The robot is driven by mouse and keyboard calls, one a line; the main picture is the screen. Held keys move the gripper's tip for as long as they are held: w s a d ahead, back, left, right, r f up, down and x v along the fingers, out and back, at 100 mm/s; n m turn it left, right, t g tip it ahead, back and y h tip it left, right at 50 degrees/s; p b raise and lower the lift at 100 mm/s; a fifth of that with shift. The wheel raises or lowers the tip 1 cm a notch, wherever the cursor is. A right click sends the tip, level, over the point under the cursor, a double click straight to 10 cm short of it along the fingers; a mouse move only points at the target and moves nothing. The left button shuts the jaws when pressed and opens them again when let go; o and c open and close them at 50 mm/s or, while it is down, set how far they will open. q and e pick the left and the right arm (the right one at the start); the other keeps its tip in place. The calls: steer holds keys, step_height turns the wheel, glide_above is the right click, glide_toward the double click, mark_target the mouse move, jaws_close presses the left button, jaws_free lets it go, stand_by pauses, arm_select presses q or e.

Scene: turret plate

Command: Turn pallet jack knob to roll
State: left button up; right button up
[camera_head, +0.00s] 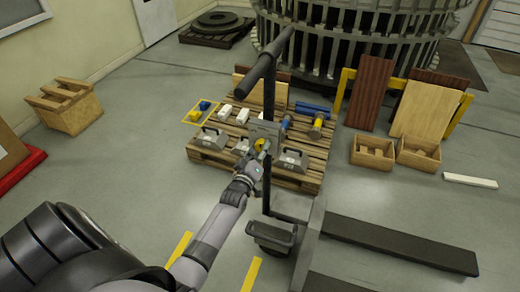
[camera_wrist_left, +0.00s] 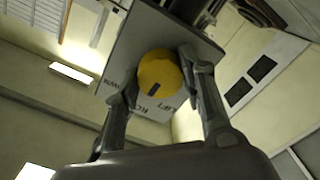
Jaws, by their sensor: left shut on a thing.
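The pallet jack stands in the middle of the head view, with a dark upright post and T-handle (camera_head: 268,62) and dark forks (camera_head: 400,243). A grey plate (camera_head: 265,131) is on its post. The yellow knob (camera_head: 260,144) is on this plate. In the left wrist view the round yellow knob (camera_wrist_left: 160,72) has a dark mark, and the plate (camera_wrist_left: 150,38) behind it carries lettering, partly hidden, with "LIFT" readable. My left gripper (camera_head: 262,157) is at the knob, its fingers on either side of it and shut on it (camera_wrist_left: 160,85). My right gripper is not in view.
A wooden pallet (camera_head: 307,182) with grey weights, blocks and coloured parts stands behind the jack. Wooden boxes (camera_head: 372,153) and leaning boards (camera_head: 425,110) are to the right. A wooden crate (camera_head: 68,106) is at left. Floor is free between crate and pallet.

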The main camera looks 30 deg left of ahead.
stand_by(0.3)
arm_select(q)
steer(key=o, duration=1.2)
steer(key=shift+c, duration=0.2)
steer(key=v, duration=1.2)
